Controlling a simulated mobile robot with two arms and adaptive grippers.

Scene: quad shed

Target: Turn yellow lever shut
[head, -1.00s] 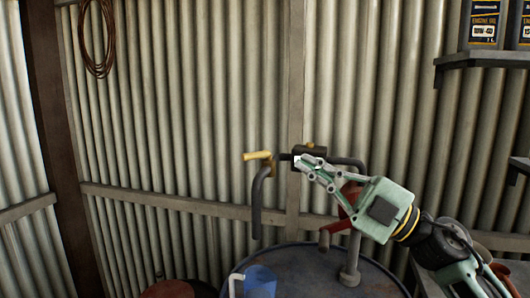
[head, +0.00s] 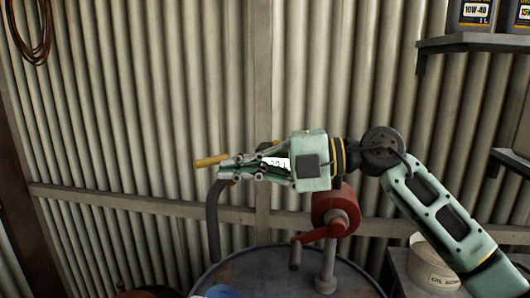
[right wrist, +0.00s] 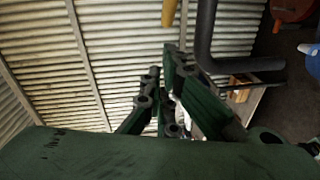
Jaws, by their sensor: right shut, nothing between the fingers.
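The yellow lever (head: 210,161) points left at the valve on top of a dark bent spout pipe (head: 213,220). My right gripper (head: 224,170) is shut and empty, reaching in from the right with its fingertips close to the lever. I cannot tell whether they touch it. The gripper hides most of the valve body. In the right wrist view the lever (right wrist: 169,12) shows at the top edge, just beyond the fingertips (right wrist: 164,62), with the dark pipe (right wrist: 206,40) to their right. My left gripper is not in view.
A red hand pump (head: 335,209) with a crank stands on the blue drum (head: 255,270) below my right gripper. Shelves with oil bottles (head: 470,15) are at the upper right. A pale bucket (head: 432,262) stands at the lower right. Corrugated wall is close behind.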

